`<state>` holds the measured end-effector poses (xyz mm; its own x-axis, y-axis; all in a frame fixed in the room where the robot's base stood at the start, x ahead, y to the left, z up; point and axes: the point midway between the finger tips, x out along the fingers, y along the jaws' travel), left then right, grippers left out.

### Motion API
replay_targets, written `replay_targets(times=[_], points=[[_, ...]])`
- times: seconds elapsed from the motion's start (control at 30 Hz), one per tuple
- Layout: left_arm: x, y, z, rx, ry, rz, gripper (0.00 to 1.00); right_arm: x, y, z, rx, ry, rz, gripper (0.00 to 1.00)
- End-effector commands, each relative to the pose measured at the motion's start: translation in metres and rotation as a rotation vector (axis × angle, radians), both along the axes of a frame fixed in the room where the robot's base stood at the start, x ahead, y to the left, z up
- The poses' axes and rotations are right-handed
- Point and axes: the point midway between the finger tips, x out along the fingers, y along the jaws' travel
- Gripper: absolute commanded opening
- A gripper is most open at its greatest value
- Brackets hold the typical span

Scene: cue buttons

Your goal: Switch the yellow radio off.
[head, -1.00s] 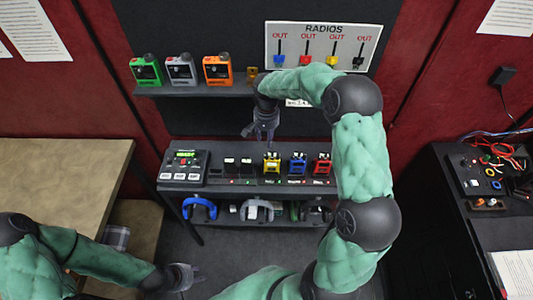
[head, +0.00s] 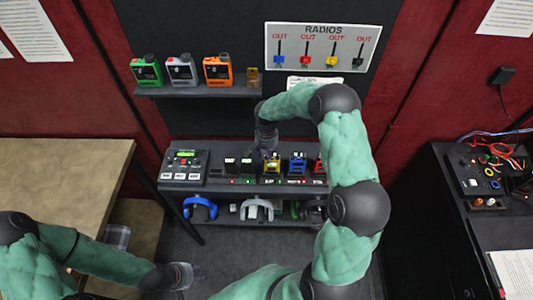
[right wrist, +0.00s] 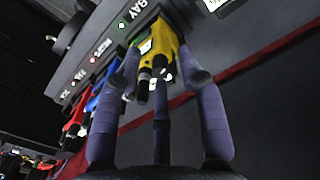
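The yellow radio (head: 271,163) stands in the charger row on the black rack, between the black radios (head: 239,164) and the blue radio (head: 297,163). My right gripper (head: 264,148) is just above and beside it, partly covering it in the head view. In the right wrist view, the yellow radio (right wrist: 160,42) shows its knobs between the spread fingers of my right gripper (right wrist: 162,75). The fingers are open; whether one touches the radio I cannot tell. My left gripper (head: 186,276) hangs empty low at the left, its fingers apart.
A red radio (head: 319,166) stands at the row's right, partly behind my right arm. A charger box (head: 184,167) with a green display sits at the left end. Headsets (head: 258,210) lie below. Green, grey and orange devices (head: 217,70) stand on the upper shelf (head: 190,92).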

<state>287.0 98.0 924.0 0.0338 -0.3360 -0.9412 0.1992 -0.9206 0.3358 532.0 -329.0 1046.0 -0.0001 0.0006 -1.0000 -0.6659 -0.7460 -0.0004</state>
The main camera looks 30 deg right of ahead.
Motion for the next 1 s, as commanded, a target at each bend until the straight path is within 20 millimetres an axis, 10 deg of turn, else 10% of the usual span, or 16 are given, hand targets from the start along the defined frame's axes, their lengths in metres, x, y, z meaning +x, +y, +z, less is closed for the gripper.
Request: replay_targets(times=[0.2,1.0], points=[[0.0,0.0,0.0,0.0,0.0,0.0,0.35,0.0,0.0,0.0,0.0,0.0,0.0,0.0],[0.0,0.0,-0.02,0.0,0.0,0.0,0.35,0.0,0.0,0.0,0.0,0.0,0.395,0.0]])
